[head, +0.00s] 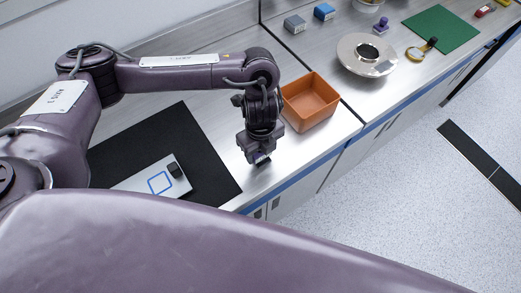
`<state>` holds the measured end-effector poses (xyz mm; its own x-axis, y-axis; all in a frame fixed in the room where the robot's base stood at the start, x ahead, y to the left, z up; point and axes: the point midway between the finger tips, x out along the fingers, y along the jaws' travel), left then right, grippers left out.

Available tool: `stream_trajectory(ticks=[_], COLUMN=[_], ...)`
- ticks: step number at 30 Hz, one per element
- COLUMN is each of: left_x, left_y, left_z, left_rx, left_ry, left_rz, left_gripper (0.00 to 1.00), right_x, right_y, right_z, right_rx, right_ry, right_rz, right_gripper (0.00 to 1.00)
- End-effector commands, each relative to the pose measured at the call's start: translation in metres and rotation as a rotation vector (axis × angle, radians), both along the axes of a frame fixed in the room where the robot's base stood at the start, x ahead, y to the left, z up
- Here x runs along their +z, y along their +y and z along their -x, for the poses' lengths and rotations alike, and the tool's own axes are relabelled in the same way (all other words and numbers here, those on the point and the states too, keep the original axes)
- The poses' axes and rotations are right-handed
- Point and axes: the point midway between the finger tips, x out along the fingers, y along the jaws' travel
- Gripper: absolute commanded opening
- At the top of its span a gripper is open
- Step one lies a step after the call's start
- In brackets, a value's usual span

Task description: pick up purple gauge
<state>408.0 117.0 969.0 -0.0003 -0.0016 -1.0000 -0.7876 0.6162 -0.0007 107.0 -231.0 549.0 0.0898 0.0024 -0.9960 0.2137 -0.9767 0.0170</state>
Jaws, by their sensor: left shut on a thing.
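My left gripper (260,154) points down over the steel counter, near its front edge and left of the orange bin. It is shut on a small dark purplish block with a pale face, which I take to be the purple gauge (263,160). The fingers hide most of it. I cannot tell whether it touches the counter or is just above it. My right gripper is not in view.
An orange bin (310,101) stands close to the gripper's right. A black mat (211,150) with a pale plate (140,184) lies left. Grey (294,24) and blue (324,12) blocks, a round steel fixture (350,48), a purple item (381,25) and a green mat (441,29) are farther right.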

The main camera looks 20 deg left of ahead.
Motion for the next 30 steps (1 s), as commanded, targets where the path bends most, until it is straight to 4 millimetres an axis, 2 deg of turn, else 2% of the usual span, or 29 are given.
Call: stream_trajectory(ticks=[5, 9, 18, 24, 30], left_x=[0.039, 0.077, 0.146, 0.174, 0.186], left_y=[0.0, 0.001, 0.001, 0.001, 0.001], left_z=[-0.003, -0.003, -0.002, -0.001, 0.0], left_rx=[-0.003, -0.003, 0.0, 0.001, 0.001], left_ry=[-0.01, -0.012, -0.008, -0.005, -0.001], left_rz=[0.0, -0.002, -0.002, -0.002, -0.002], left_gripper=[0.26, 0.26, 0.26, 0.26, 0.26], right_x=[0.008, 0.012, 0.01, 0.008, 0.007], right_y=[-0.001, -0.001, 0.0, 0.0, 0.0], right_z=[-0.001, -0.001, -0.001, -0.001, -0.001], right_rx=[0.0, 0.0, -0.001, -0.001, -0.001], right_ry=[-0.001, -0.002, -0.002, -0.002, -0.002], right_rz=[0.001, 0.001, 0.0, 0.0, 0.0], right_gripper=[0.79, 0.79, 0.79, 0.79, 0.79])
